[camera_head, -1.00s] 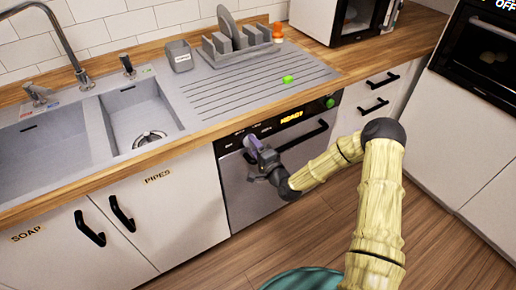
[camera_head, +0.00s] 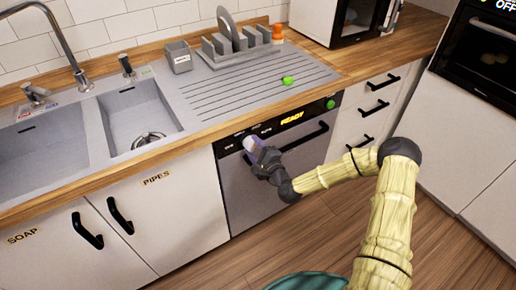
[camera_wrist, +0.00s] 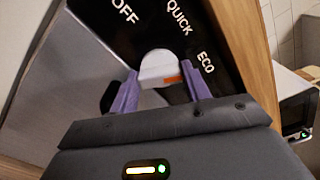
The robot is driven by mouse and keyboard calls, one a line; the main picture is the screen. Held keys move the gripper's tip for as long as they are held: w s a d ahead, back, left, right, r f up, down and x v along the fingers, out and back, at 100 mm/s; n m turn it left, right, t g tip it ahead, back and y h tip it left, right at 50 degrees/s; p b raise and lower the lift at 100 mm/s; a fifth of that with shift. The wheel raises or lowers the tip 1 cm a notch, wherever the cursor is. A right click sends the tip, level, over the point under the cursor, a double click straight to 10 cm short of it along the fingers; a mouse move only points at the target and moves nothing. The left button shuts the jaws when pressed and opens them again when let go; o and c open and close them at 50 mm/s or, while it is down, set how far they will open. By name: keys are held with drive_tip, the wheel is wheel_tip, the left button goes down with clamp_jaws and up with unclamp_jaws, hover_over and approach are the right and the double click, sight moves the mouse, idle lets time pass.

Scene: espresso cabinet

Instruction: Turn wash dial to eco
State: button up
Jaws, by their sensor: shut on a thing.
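The wash dial (camera_wrist: 157,62) is a pale round knob with an orange mark on the dark control strip. In the wrist view the labels OFF, QUICK and ECO curve around it. My gripper (camera_wrist: 159,80) has its two purple fingers on either side of the dial, shut on it. The orange mark sits on the dial's right side, towards the ECO label (camera_wrist: 205,62); I cannot tell whether it lines up exactly. In the head view my gripper (camera_head: 254,149) is at the left of the dishwasher's control strip and hides the dial.
The dishwasher (camera_head: 245,205) has a lit READY display (camera_head: 292,117), a green button (camera_head: 331,104) and a dark bar handle (camera_head: 308,138) close to my arm. The wooden worktop edge (camera_head: 190,138) runs just above the strip. Open floor lies in front.

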drive_tip(key=shift+w+d, duration=0.1)
drive_tip(key=shift+w, duration=0.05)
drive_tip(key=o, duration=1)
drive_tip(key=v, duration=1.7)
drive_tip(key=shift+s+b, duration=0.25)
drive_tip(key=shift+b, duration=0.15)
drive_tip(key=shift+d, duration=0.1)
